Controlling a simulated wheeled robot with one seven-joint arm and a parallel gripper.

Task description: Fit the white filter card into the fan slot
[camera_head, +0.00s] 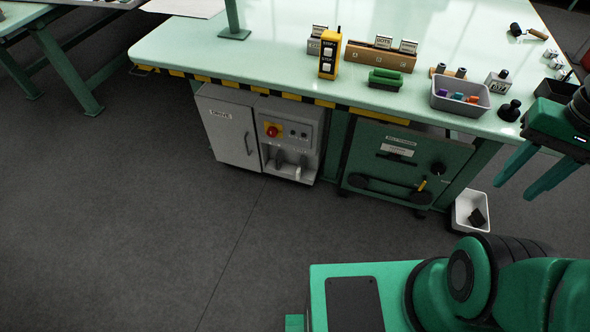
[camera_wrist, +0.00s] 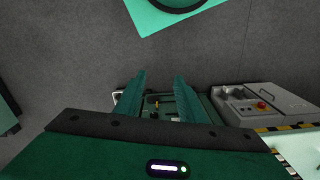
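My gripper (camera_head: 512,190) hangs at the right edge of the head view, in front of the bench's right end. Its two green fingers are apart with nothing between them, and they show open in the wrist view (camera_wrist: 158,78) too. I cannot pick out a white filter card for sure in either view. A green cabinet (camera_head: 355,157) under the bench has white labels, a dark handle, a black knob and a dark horizontal bar. A fan slot is not clearly visible. The green cabinet shows small beyond the fingertips in the wrist view (camera_wrist: 190,104).
A grey cabinet (camera_head: 228,135) with a red button stands left of the green one. The pale bench top (camera_head: 270,55) holds a yellow box (camera_head: 329,58), a card rack (camera_head: 380,58), a green block (camera_head: 385,79) and a grey tray (camera_head: 445,103). A white bin (camera_head: 460,212) sits on the floor.

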